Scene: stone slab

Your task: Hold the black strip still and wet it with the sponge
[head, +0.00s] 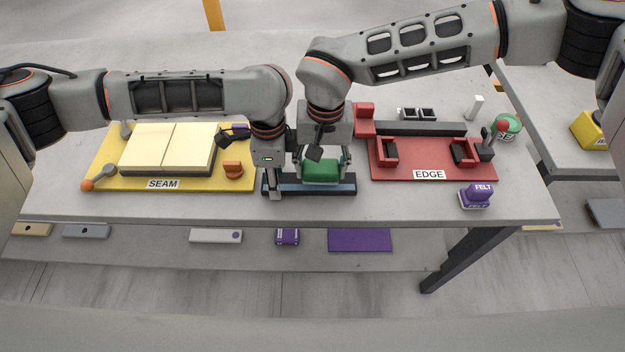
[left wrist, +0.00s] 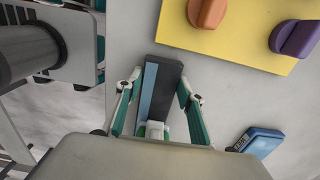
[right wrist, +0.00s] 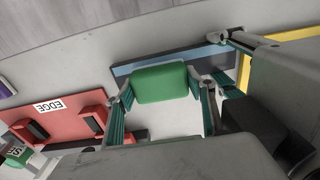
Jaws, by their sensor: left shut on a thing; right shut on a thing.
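The black strip (head: 338,187), with a blue band along one side, lies near the table's front edge. It also shows in the left wrist view (left wrist: 169,78) and the right wrist view (right wrist: 205,52). My left gripper (head: 274,184) is shut on its left end, one finger on each side. My right gripper (head: 322,165) is shut on the green sponge (head: 321,172), which overlaps the strip's right part. The sponge also shows between the right fingers in the right wrist view (right wrist: 165,84). I cannot tell whether the sponge touches the strip.
A yellow SEAM board (head: 200,183) with cream slabs stands left. A red EDGE board (head: 400,172) with clamps stands right. A purple FELT block (head: 476,196) is at the front right. A blue block (left wrist: 258,142) shows in the left wrist view. The front edge is close.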

